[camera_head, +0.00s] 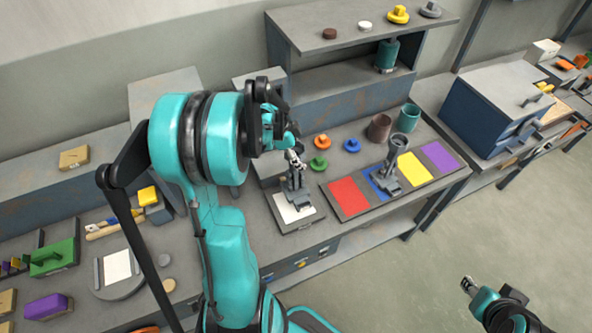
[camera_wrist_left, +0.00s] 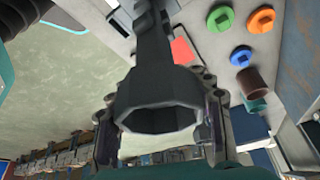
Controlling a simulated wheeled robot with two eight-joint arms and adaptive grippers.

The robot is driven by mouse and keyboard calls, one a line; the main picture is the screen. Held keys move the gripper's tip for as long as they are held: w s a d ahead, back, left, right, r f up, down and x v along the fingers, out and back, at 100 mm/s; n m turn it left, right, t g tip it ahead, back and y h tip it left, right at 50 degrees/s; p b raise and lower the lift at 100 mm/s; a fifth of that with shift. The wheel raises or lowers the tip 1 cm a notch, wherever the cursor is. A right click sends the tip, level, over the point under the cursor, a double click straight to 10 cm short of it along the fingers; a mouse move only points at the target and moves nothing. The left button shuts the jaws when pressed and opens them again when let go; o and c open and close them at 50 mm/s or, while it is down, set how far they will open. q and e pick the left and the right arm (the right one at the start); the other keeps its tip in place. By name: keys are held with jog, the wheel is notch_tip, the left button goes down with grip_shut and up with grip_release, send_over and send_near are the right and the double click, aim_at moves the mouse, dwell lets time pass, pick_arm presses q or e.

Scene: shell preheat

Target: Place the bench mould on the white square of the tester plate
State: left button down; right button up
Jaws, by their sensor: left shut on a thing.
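My left gripper (camera_head: 293,156) is shut on a grey mould (camera_head: 296,182), which I take to be the bench mould. In the left wrist view the mould (camera_wrist_left: 158,100) shows its open, many-sided cup between my fingers, with a stem running up the picture. In the head view its foot is over the white square (camera_head: 287,212) of the tester plate (camera_head: 303,227). The mould looks about upright; I cannot tell whether its foot touches. It hides part of the square. My right gripper (camera_head: 468,285) is over the floor at lower right, too small to read.
A similar grey piece (camera_head: 404,145) stands on the blue square of a strip with red (camera_head: 347,197), yellow and purple squares. Orange (camera_head: 322,142), green (camera_head: 318,163) and blue (camera_head: 352,145) discs lie behind. Brown (camera_head: 379,128) and teal (camera_head: 409,117) cups stand near.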

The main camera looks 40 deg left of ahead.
aim_at(296, 169)
pick_arm(q)
jog(key=shift+s+a+f, duration=0.4)
jog(key=shift+s, duration=0.15)
notch_tip(296, 169, down, 4)
jog(key=shift+f+b, duration=0.1)
jog(key=shift+b, duration=0.4)
jog(key=c, duration=0.6)
grip_release()
jog(key=shift+c, duration=0.2)
